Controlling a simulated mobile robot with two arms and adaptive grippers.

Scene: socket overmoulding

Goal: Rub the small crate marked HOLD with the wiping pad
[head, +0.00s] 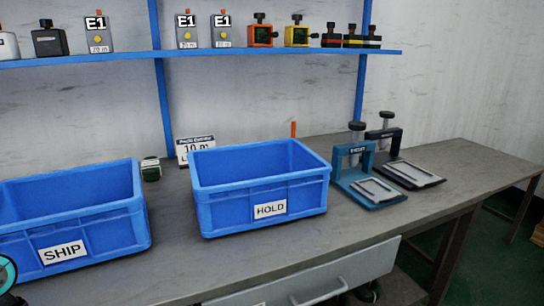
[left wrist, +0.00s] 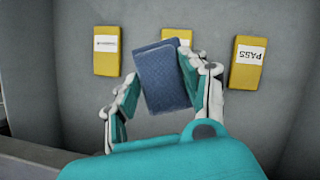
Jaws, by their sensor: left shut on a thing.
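The blue crate marked HOLD (head: 225,213) stands upright on the grey bench in the head view, its label facing me. It looks empty as far as I can see inside. In the left wrist view my left gripper (left wrist: 162,88) is shut on a dark blue, textured block, which I take to be the wiping pad (left wrist: 163,80). The gripper and pad are not seen in the head view; only a teal-ringed part of my arm shows at its lower left edge. My right gripper is in neither view.
A blue SHIP crate (head: 100,235) stands left of the HOLD crate. Two presses (head: 367,185) stand to its right. A shelf (head: 290,54) with devices hangs above. A drawer (head: 330,275) is below the bench front. Yellow blocks (left wrist: 107,52) lie around the pad in the wrist view.

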